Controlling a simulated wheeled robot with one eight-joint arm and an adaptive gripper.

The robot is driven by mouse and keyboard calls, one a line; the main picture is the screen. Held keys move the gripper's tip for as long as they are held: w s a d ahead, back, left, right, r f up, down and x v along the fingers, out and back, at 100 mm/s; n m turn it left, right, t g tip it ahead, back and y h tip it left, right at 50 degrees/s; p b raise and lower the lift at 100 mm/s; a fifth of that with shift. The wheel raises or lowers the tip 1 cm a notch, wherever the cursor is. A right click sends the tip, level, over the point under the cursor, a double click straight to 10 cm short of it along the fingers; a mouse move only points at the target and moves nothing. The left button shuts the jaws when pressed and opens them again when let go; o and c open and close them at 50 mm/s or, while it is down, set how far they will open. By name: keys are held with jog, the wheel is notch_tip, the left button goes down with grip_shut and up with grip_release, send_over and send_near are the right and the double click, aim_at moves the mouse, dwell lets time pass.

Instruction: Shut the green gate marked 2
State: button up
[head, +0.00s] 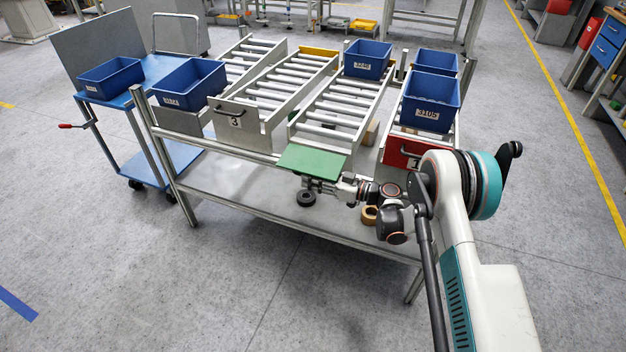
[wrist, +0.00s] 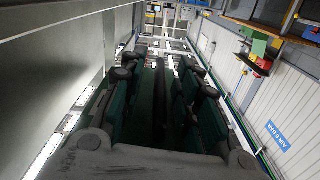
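The green gate (head: 312,162) is at the front end of the middle roller lane, between gate 3 and gate 1. It lies folded outward, roughly flat, so the lane front is open. Its number is not visible from here. My gripper (head: 311,184) is just below the green gate, near its front edge. I cannot tell whether they touch.
The grey gate marked 3 (head: 238,122) and red gate marked 1 (head: 402,150) stand upright on either side. Blue bins (head: 368,57) sit on several lanes. A blue cart (head: 160,70) is at left.

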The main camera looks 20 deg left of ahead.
grip_shut()
jog(key=shift+r, duration=0.15)
